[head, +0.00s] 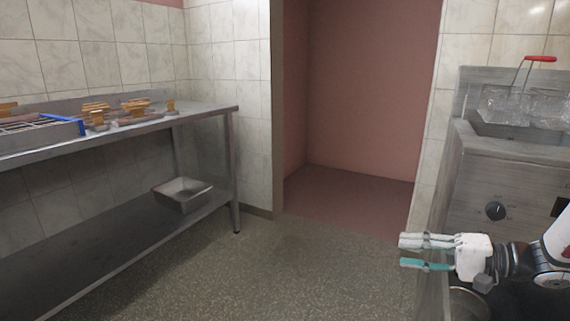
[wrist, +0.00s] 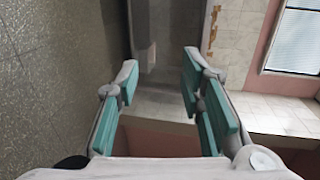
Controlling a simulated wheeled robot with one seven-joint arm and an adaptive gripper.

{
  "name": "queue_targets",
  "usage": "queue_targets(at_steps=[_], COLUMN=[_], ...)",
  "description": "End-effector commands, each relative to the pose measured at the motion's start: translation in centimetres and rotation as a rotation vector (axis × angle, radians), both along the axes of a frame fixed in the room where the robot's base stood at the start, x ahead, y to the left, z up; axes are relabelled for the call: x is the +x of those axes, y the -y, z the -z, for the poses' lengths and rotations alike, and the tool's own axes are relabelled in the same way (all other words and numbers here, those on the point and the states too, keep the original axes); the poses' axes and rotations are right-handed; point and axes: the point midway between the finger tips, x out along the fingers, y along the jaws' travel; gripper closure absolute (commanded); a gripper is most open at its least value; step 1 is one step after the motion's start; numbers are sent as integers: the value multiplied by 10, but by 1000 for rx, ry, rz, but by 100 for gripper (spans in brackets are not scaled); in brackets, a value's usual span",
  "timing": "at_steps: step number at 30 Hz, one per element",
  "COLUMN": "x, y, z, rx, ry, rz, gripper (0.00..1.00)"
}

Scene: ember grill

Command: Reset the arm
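My gripper (head: 412,252) is at the lower right of the head view, in front of the fryer and pointing left over the floor. In the wrist view my gripper (wrist: 158,95) shows its teal finger pads well apart with nothing between them. It is open and empty. My arm comes in from the right edge of the head view. The gripper appears clear of the steel table, with open floor between them.
A steel table (head: 205,110) at left bears wooden-handled tools (head: 135,108) and a blue-edged rack (head: 40,130). A metal pan (head: 183,193) sits on its lower shelf. A fryer (head: 510,160) with a red-handled basket (head: 505,103) stands right. The middle floor (head: 290,265) is clear.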

Motion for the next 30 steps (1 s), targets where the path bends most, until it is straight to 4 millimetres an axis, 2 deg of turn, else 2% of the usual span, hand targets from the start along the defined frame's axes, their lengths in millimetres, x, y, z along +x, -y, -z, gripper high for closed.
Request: queue_targets(at_steps=[1, 6, 9, 13, 20, 24, 30], x=[-10, -59, -91, -137, -217, -260, -303], y=[-23, -84, -112, -138, -156, -152, -134], z=[-11, -33, -41, -46, -45, -39, -29], rx=[-39, -174, -272, -416, -706, -892, -1116], ry=[-24, -138, -201, -276, -368, -396, -397], rz=[-68, -268, -363, -461, -558, -566, -522], gripper=[65, 65, 65, 65, 65, 65, 65])
